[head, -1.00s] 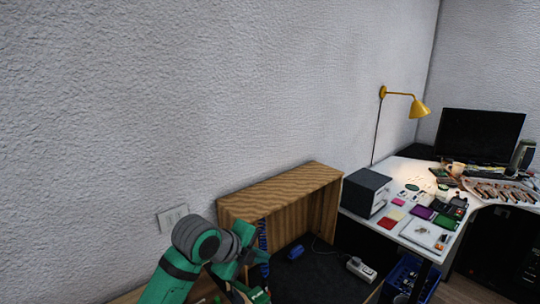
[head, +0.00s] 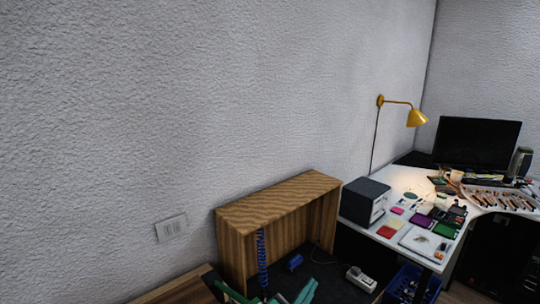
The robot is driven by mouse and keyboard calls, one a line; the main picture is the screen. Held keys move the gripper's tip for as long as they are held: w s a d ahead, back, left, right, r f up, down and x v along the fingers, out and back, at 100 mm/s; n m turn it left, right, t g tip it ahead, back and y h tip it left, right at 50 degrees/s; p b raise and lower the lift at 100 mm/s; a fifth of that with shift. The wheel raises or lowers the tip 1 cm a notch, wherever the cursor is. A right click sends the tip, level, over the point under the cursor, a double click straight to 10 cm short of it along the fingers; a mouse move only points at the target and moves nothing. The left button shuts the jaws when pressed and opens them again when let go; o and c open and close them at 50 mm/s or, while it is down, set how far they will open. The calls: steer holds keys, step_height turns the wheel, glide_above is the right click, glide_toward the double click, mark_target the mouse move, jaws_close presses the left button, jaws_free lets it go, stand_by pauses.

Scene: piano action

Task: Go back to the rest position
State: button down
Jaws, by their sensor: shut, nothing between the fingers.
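Only small teal parts of my arm show at the bottom edge of the head view, in front of the open wooden cabinet (head: 278,203). My gripper cannot be made out in this view. The fingertips and anything near them are out of the picture or hidden.
The wooden cabinet stands against the textured wall, with a blue coiled cable (head: 262,258), a blue object (head: 294,262) and a power strip (head: 361,279) near it. A cluttered white desk (head: 394,233) stands at right, with a dark box (head: 365,201), yellow lamp (head: 416,118) and monitor (head: 476,143).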

steer(key=s+a+f+n+t+y, duration=0.15)
steer(key=s+f+n+y, duration=0.35)
steer(key=s+f, duration=0.5)
steer(key=s+a+f+n+y, duration=0.25)
steer(key=s+f+n, duration=0.45)
steer(key=s, duration=0.5)
steer(key=s+a+y, duration=0.1)
steer(key=s+a, duration=0.2)
steer(key=s, duration=0.8)
steer(key=s+a+r, duration=0.1)
steer(key=s+a, duration=0.2)
steer(key=s, duration=0.8)
steer(key=shift+s+a+g+y, duration=0.25)
steer(key=shift+g+y, duration=0.1)
steer(key=shift+w, duration=0.1)
